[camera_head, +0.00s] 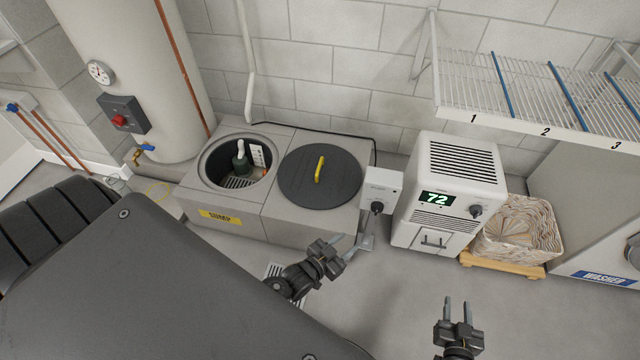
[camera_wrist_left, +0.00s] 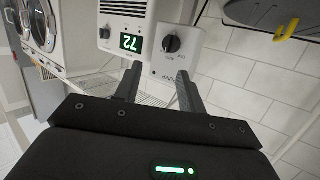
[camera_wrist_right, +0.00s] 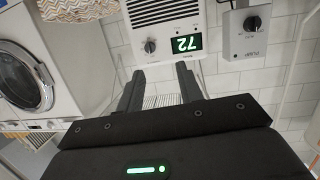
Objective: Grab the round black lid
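The round black lid (camera_head: 320,181) with a yellow handle (camera_head: 319,168) lies flat on the right part of the grey sump box (camera_head: 233,232), beside the open sump hole. Part of the lid also shows at the top right of the left wrist view (camera_wrist_left: 262,14), with its yellow handle. My left gripper (camera_head: 346,249) is in front of the box, below and right of the lid, apart from it. Its fingers are open and empty. My right gripper (camera_head: 458,312) is further right over the floor. Its fingers are open and empty.
The open sump hole (camera_head: 212,161) holds a green pump (camera_head: 240,164). A grey switch box (camera_head: 381,193) stands just right of the lid, and a white dehumidifier (camera_head: 450,195) beyond it. A basket (camera_head: 516,232) sits further right. A wire shelf (camera_head: 535,95) overhangs the right. The front floor is clear.

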